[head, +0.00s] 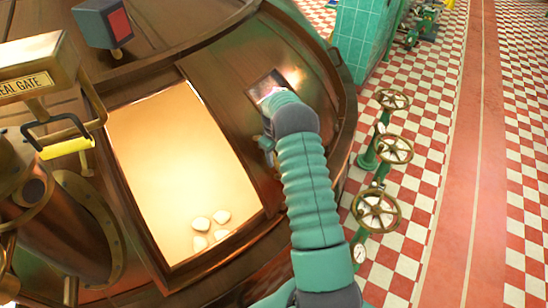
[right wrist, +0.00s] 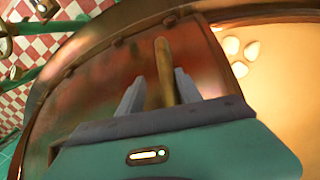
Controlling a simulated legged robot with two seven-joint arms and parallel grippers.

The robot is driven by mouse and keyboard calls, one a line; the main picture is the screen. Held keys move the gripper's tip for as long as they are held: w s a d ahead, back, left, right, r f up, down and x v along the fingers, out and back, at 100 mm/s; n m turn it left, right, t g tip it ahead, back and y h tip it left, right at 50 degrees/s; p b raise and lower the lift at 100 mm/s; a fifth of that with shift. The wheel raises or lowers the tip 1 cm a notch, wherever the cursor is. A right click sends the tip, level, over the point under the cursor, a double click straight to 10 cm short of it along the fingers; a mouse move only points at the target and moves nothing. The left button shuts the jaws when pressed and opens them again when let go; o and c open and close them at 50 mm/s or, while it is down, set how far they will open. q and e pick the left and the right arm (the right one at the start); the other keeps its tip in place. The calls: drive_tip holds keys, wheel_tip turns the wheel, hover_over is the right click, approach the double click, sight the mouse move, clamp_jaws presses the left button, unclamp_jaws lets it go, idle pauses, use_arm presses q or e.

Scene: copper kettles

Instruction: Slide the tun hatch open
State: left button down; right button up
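The copper tun (head: 225,55) fills the left and middle of the head view. Its hatch opening (head: 170,150) is wide and bright, with several pale lumps (head: 202,223) inside near its lower edge. The copper hatch panel (head: 215,105) lies to the right of the opening, partly covered by my right arm. In the right wrist view, an upright brass handle (right wrist: 163,75) stands between the two grey fingers of my right gripper (right wrist: 160,90). A gap shows between the left finger and the handle; the right finger is close beside it. My left gripper is out of view.
A labelled gate box (head: 38,70) with a yellow-gripped handle (head: 67,148) is at the left. A dark box with a red face (head: 118,22) sits above. Green valves with brass handwheels (head: 378,210) stand right of the tun on the checkered floor (head: 420,150).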

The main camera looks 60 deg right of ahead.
drive_tip(key=shift+w+d+f, duration=0.1)
drive_tip(key=shift+d+f, duration=0.05)
drive_tip(key=shift+d, duration=0.1)
drive_tip(key=shift+w+a, duration=0.1)
drive_tip(key=shift+a, duration=0.1)
drive_tip(key=shift+r, duration=0.25)
wheel_tip(320, 180, up, 16)
drive_tip(key=a, duration=0.1)
drive_tip(key=shift+w+r+b, duration=0.2)
drive_tip(key=shift+r+b, duration=0.05)
drive_tip(key=shift+b, duration=0.1)
